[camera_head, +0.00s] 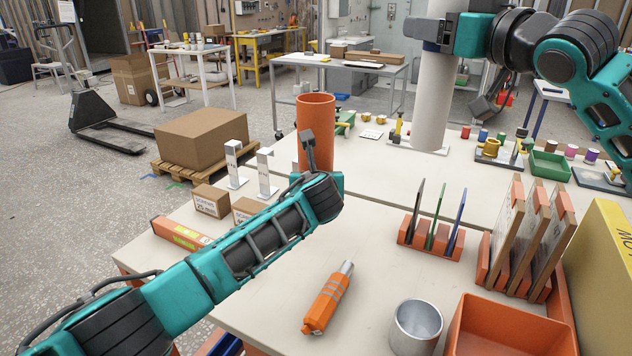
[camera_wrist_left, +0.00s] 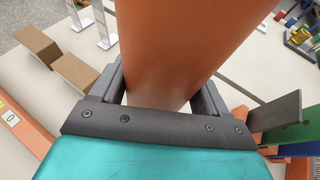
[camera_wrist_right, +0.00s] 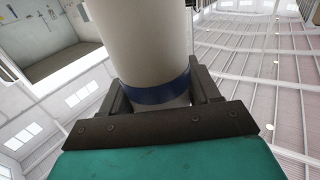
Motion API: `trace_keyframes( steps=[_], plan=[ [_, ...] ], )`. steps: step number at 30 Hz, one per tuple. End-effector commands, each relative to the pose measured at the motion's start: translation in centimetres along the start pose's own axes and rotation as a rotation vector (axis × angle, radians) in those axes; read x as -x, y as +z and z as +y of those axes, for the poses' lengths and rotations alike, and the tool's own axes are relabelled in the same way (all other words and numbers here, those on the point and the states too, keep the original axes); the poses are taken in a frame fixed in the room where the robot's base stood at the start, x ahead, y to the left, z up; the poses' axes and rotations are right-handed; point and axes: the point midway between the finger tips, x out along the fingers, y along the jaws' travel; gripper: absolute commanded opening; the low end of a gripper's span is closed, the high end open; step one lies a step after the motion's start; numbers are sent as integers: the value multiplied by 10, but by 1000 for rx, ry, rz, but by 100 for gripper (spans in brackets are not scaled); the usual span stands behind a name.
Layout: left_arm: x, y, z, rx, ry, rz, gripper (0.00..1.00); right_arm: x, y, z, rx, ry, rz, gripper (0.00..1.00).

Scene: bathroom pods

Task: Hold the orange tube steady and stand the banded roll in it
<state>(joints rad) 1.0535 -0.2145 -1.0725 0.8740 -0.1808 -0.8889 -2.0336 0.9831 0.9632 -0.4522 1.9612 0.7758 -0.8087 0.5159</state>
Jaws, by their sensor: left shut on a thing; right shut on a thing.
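The orange tube (camera_head: 316,118) stands upright on the table, its open top facing up. My left gripper (camera_head: 308,152) is shut on its lower part; the tube fills the space between the fingers in the left wrist view (camera_wrist_left: 190,40). The banded roll (camera_head: 433,100) is a long pale cylinder, held about upright to the right of the tube and apart from it. My right gripper (camera_head: 436,34) is shut on its upper part. A dark blue band shows on the roll (camera_wrist_right: 145,45) in the right wrist view. Whether the roll's lower end touches the table I cannot tell.
Small boxes (camera_head: 211,201) and white stands (camera_head: 235,165) are left of the tube. An orange rack (camera_head: 430,241), an orange tool (camera_head: 328,298), a metal cup (camera_head: 416,328) and an orange bin (camera_head: 510,330) are nearer. Spools and a green tray (camera_head: 549,166) line the right back.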

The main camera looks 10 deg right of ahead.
Motion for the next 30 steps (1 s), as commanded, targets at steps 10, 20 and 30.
trace_keyframes(
  steps=[10,20,30],
  plan=[
    [-7,-18,-1,-1,0,1,42,0,-1,0,0,0,2,26],
    [-15,-36,-1,-1,-1,0,42,0,-1,0,0,0,2,26],
    [-22,-55,-1,-1,0,1,42,0,-1,0,0,0,2,26]
  ],
)
